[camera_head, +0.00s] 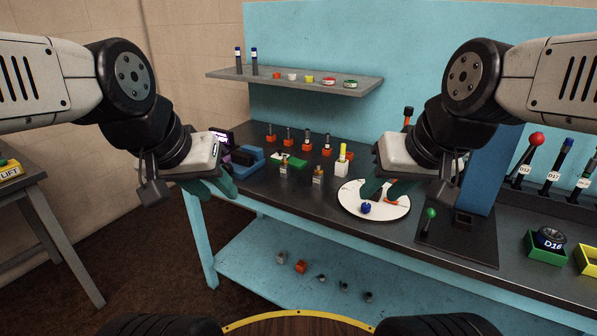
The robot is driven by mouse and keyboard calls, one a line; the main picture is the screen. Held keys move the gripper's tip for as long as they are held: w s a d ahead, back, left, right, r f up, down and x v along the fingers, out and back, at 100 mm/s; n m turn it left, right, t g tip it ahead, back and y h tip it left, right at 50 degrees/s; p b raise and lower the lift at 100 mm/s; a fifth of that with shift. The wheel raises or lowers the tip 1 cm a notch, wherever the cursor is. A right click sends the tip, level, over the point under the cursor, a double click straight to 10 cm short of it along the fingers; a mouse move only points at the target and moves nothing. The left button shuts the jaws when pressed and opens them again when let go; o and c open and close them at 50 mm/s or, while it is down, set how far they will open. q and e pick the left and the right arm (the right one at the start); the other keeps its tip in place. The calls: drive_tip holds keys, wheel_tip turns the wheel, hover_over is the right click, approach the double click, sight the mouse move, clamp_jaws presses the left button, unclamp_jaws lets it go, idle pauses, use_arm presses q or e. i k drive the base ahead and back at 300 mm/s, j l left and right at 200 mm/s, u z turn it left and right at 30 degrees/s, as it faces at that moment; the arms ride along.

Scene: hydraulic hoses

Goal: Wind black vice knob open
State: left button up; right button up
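A blue vice-like block (246,157) sits at the left end of the dark workbench top (300,172). I cannot make out its black knob clearly; my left gripper is close in front and may hide part of it. My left gripper (218,186) has teal fingers and hangs at the bench's left front edge, just left of the blue block. Whether its fingers are apart or touch anything is unclear. My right gripper (386,190) is above the white round plate (352,206), with teal fingers pointing down; its opening is unclear.
Several orange-based parts (288,138) stand along the back of the bench. A blue ball (365,208) lies on the plate. A green-knobbed lever (431,214) and a blue column (487,165) stand to the right. A grey shelf (300,83) hangs above.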

sight(228, 167)
drive_tip(key=u, duration=0.6)
drive_tip(key=i+j+z, duration=0.15)
drive_tip(key=i, duration=0.3)
drive_tip(key=i+j+z, duration=0.1)
drive_tip(key=i+j, duration=0.2)
drive_tip(key=i, duration=0.15)
drive_tip(key=i+j+z, duration=0.15)
drive_tip(key=i, duration=0.3)
drive_tip(key=j, duration=0.1)
